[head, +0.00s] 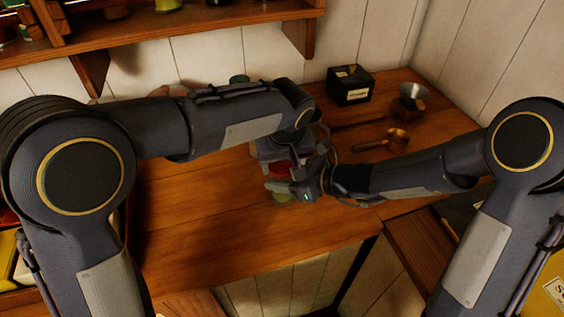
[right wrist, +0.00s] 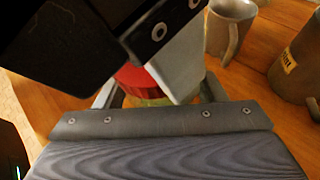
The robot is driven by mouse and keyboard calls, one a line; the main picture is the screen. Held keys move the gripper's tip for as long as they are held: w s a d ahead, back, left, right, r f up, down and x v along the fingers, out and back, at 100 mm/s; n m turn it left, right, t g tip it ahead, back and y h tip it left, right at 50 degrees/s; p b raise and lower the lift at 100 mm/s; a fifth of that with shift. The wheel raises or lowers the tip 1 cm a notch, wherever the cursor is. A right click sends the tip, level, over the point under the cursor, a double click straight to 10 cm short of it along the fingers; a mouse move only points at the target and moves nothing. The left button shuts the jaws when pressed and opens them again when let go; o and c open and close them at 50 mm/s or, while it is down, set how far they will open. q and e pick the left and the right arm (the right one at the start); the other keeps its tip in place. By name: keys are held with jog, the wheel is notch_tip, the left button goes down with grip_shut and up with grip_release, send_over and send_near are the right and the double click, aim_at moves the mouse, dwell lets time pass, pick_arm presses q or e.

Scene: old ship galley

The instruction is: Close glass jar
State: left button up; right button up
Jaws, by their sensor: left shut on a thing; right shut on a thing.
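The glass jar (head: 280,197) is a small greenish jar standing on the wooden counter near its front edge, mostly hidden by my grippers. Its red lid (head: 281,169) is at the top of the jar; I cannot tell whether it is fully seated. My left gripper (head: 279,163) reaches down from above and is shut on the lid. My right gripper (head: 279,187) comes in from the right and is shut on the jar. In the right wrist view, the red lid (right wrist: 134,78) shows under my left gripper, with a sliver of the yellowish-green jar (right wrist: 150,101) below.
A black box (head: 350,86) stands at the back of the counter (head: 200,225). A grey mug (right wrist: 229,30) and a labelled brown container (right wrist: 300,60) show in the wrist view. The front left counter is clear.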

pick_arm(q)
jog(key=shift+s+d+f, duration=0.25)
jog(key=shift+d+f, duration=0.05)
jog(key=shift+d, duration=0.15)
pick_arm(e)
jog(key=shift+s+a+r+n, duration=0.1)
jog(key=shift+s+a+n, duration=0.25)
jog(key=shift+a, duration=0.25)
pick_arm(q)
jog(key=o, duration=1.1)
jog(key=shift+c, duration=0.2)
pick_arm(e)
grip_shut()
pick_arm(q)
jog(key=o, duration=0.3)
jog(key=shift+o, duration=0.2)
jog(key=shift+r, duration=2.5)
jog(key=shift+a, duration=0.1)
pick_arm(e)
jog(key=shift+d, duration=0.1)
pick_arm(q)
jog(key=shift+a+f, duration=0.15)
jog(key=shift+c, duration=0.3)
pick_arm(e)
jog(key=shift+w+d+r, duration=0.1)
jog(key=shift+w, duration=0.1)
